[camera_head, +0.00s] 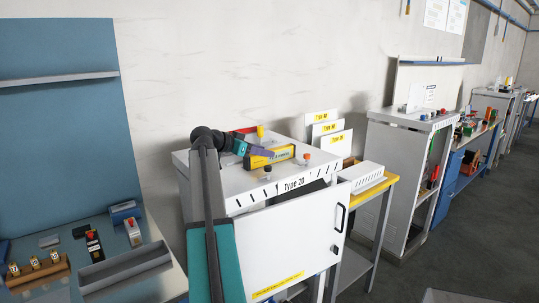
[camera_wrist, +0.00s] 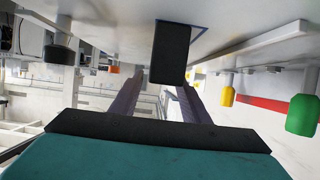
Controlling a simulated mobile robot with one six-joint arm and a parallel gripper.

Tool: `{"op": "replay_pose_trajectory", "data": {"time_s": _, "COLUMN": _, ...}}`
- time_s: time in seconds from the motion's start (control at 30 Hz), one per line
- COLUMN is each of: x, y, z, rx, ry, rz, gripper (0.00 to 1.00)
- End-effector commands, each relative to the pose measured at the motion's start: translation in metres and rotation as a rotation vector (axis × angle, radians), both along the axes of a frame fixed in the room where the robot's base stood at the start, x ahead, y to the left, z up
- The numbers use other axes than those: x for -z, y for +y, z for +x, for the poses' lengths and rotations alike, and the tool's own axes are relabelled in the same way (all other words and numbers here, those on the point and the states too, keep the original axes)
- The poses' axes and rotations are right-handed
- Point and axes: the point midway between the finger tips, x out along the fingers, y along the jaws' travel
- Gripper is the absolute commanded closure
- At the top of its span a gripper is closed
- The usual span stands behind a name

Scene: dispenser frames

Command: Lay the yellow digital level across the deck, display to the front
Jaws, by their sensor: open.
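The yellow digital level (camera_head: 284,154) lies on the white deck (camera_head: 220,181) of the "Type 20" cabinet in the head view. A small dark display area shows on its side toward the camera. My gripper (camera_head: 268,153) is at the level's left part and hides some of it. In the wrist view my gripper (camera_wrist: 160,88) has its two fingers apart. A dark block (camera_wrist: 171,50) stands just beyond and between the fingertips; it looks like the level's end, but I cannot be sure. Contact with the fingers cannot be told.
Several knobs stand on the deck: a yellow one (camera_head: 260,131) at the back, an orange-topped one (camera_head: 307,158) at the right, and a green one (camera_wrist: 302,115) in the wrist view. A red strip (camera_head: 245,130) lies behind. A yellow-edged side table (camera_head: 378,190) stands right.

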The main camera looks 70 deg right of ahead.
Motion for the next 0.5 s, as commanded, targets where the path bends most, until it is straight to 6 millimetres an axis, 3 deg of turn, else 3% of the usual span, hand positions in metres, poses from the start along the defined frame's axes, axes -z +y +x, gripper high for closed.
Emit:
{"op": "replay_pose_trajectory", "data": {"time_s": 0.3, "x": -0.019, "y": 0.040, "z": 0.027, "rx": -0.004, "ry": -0.001, "rz": -0.002, "gripper": 0.58}}
{"op": "replay_pose_trajectory", "data": {"time_s": 0.5, "x": -0.027, "y": 0.056, "z": 0.037, "rx": -0.003, "ry": 0.000, "rz": -0.001, "gripper": 0.58}}
